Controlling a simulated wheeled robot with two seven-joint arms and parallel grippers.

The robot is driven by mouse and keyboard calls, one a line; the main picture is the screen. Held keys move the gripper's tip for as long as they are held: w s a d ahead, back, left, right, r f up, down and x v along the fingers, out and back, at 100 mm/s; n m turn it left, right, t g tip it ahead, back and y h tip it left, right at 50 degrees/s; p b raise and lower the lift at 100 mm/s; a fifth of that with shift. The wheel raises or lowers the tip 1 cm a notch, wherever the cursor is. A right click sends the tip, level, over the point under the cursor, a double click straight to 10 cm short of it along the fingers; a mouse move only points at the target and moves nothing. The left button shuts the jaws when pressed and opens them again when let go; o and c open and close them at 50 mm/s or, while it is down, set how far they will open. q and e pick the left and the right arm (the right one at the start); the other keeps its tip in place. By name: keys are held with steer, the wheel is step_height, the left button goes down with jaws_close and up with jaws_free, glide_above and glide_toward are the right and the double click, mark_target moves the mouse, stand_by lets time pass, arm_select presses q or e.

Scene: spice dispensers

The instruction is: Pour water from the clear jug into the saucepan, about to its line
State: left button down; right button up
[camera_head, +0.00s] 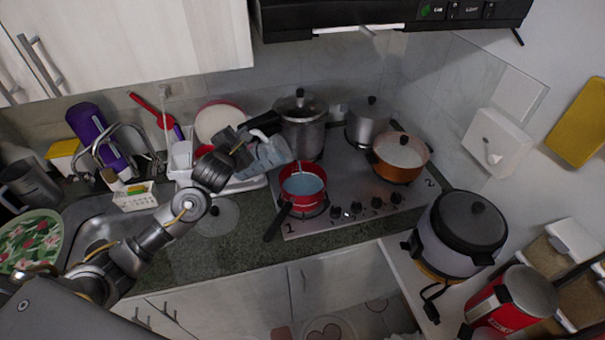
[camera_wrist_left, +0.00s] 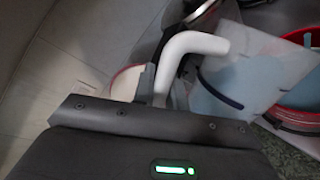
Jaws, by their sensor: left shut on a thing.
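The clear jug (camera_head: 268,154) is tilted to the right, with its mouth by the upper left rim of the red saucepan (camera_head: 302,186). My left gripper (camera_head: 246,139) is shut on the jug's white handle and holds it above the counter's back edge. In the left wrist view the white handle (camera_wrist_left: 192,48) rises from the jaws, and the jug (camera_wrist_left: 250,72) holds pale blue water. The saucepan holds light blue water and stands on the front left burner. A faint pale streak shows near the jug's lip. The saucepan's line cannot be made out. My right gripper is out of view.
The stove (camera_head: 352,190) also carries a steel pressure cooker (camera_head: 301,130), a grey lidded pot (camera_head: 367,125) and an orange pot (camera_head: 400,157). A sink and dish items are at left.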

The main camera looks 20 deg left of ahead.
arm_select(q)
steer(key=shift+r, duration=0.2)
stand_by(0.5)
steer(key=a+f+n, duration=0.1)
steer(key=f, duration=0.1)
steer(key=f+n, duration=0.1)
steer(key=f, duration=0.1)
steer(key=a+f+n+h, duration=0.1)
steer(key=f, duration=0.1)
steer(key=shift+s+a+n+t, duration=0.3)
steer(key=shift+s+a+t, duration=0.05)
steer(key=shift+s+t, duration=0.05)
steer(key=shift+s+a+f+n, duration=0.1)
steer(key=shift+a+f+n, duration=0.45)
steer(key=shift+f, duration=0.1)
steer(key=shift+s+a+f+n+t+h, duration=0.15)
steer(key=shift+a+f+n+t, duration=0.25)
steer(key=shift+a+f+n, duration=0.7)
steer(key=shift+s+a+f+n+t+h, duration=0.15)
steer(key=shift+a+f+n+t, duration=0.4)
steer(key=shift+n, duration=0.9)
steer(key=shift+a+f, duration=0.1)
steer(key=shift+a, duration=0.05)
steer(key=shift+r, duration=2.5)
